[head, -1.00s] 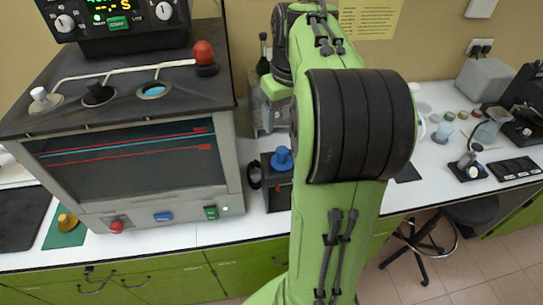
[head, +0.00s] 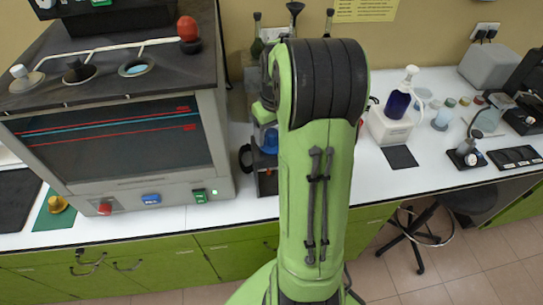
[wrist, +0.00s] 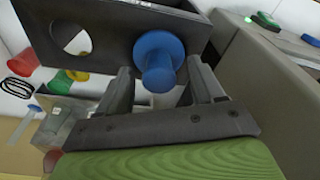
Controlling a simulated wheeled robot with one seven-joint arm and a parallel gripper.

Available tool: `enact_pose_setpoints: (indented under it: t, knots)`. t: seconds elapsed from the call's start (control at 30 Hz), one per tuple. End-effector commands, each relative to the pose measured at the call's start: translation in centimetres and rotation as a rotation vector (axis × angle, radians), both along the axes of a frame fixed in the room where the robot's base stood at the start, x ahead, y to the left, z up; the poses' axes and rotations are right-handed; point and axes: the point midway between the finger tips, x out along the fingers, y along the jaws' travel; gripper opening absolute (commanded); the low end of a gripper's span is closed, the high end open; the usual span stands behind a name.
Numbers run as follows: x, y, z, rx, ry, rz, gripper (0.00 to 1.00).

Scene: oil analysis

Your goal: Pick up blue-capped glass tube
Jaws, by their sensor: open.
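The blue cap (head: 270,140) of the tube shows in the head view just left of my arm, above a dark holder (head: 267,184). In the wrist view the blue cap (wrist: 158,52) has a wide round top and a narrower lower part. It stands at the dark holder (wrist: 112,20), which also has an empty round hole. My gripper (wrist: 161,80) is open, with one finger on each side of the cap's narrower part. I cannot tell whether the fingers touch it. The glass of the tube is hidden.
A large grey oven-like machine (head: 125,180) stands close on the left of the holder. A flask with dark blue liquid (head: 399,104) stands on a white device (head: 389,127) to the right. Red, green and yellow pieces show at the left in the wrist view.

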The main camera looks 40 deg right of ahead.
Motion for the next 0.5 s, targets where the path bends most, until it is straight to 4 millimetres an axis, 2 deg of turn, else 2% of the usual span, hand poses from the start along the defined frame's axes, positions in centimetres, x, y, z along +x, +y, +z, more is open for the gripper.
enact_pose_setpoints:
  t: [0.1, 0.27, 0.37, 0.5]
  knots:
    - [0.10, -0.03, -1.08, 0.000, 0.001, -0.001, 0.67]
    - [0.12, -0.04, -1.01, -0.001, -0.001, -0.001, 0.67]
    - [0.12, -0.03, -0.99, -0.001, -0.001, -0.001, 0.55]
    - [0.11, -0.03, -0.98, -0.001, -0.001, -0.001, 0.33]
